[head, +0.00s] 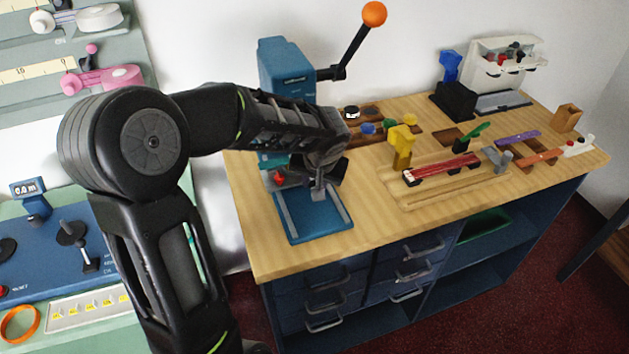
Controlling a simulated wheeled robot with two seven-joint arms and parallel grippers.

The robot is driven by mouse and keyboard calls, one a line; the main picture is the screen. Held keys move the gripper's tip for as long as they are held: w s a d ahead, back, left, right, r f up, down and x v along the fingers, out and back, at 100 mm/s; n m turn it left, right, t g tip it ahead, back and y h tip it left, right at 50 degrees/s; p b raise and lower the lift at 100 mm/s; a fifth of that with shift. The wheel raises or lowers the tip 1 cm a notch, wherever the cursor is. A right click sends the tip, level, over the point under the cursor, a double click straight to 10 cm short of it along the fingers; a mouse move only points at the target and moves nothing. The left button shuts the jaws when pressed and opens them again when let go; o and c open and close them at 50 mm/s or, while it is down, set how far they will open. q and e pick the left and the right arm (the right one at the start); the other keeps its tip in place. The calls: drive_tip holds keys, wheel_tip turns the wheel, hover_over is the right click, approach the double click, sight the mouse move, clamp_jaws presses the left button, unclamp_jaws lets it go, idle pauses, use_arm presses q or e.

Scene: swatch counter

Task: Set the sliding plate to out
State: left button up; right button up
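The blue press (285,68) stands at the left end of the wooden counter. At its foot is a blue plate (318,223) between grey rails, which looks like the sliding plate; its rear part is hidden by my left gripper. My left arm comes in from the left, and its gripper (318,188) is low in front of the press, over the rear of the plate. I cannot tell whether the fingers touch the plate, or whether they are open or shut. My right gripper is not in view.
The press lever with its orange ball (374,13) sticks up to the right. A black stand (455,100) is at the back. The counter's front left is clear.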

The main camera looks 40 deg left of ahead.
use_arm(q)
clamp_jaws()
idle(0.9)
